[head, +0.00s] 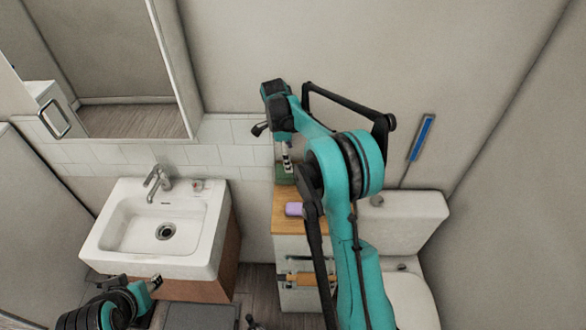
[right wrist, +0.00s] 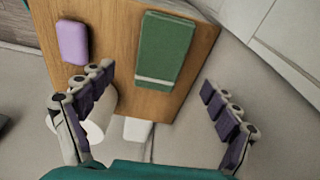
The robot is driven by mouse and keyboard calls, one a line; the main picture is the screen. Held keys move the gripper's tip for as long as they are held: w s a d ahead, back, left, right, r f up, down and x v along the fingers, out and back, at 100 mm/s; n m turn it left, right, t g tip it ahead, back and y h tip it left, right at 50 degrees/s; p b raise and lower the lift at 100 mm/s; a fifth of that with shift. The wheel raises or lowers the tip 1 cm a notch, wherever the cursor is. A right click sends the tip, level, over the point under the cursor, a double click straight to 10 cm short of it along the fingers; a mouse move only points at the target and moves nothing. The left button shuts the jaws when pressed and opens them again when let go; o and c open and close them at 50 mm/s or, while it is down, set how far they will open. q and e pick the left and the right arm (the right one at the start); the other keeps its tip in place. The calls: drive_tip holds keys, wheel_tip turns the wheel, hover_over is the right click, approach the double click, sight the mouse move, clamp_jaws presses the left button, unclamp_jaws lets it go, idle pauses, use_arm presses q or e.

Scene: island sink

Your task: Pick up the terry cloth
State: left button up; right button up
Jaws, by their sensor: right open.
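The terry cloth looks to be the folded green cloth with a pale stripe near one end (right wrist: 166,50), lying flat on a wooden cabinet top (right wrist: 112,52). In the head view a bit of the green cloth (head: 284,174) shows beside my right arm. My right gripper (right wrist: 157,82) is open and empty, its fingers spread on either side of the cloth's striped end, apart from it. In the head view the right gripper (head: 286,156) is above the cloth, partly hidden by my arm. My left gripper (head: 154,284) is low at the left, before the sink; its opening is unclear.
A purple block-like item (head: 294,209) lies on the same cabinet top, left of the cloth in the wrist view (right wrist: 73,41). A white sink (head: 190,226) stands left of the cabinet and a toilet (head: 420,215) right. The wall is close behind.

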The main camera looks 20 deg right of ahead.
drive_tip(key=f, duration=0.2)
drive_tip(key=d+f+b, duration=0.1)
drive_tip(key=f, duration=0.4)
drive_tip(key=shift+s+d+f+b, duration=0.15)
drive_tip(key=shift+d+f+b, duration=0.05)
drive_tip(key=shift+f+b, duration=0.2)
drive_tip(key=shift+r, duration=0.1)
drive_tip(key=c, duration=1.2)
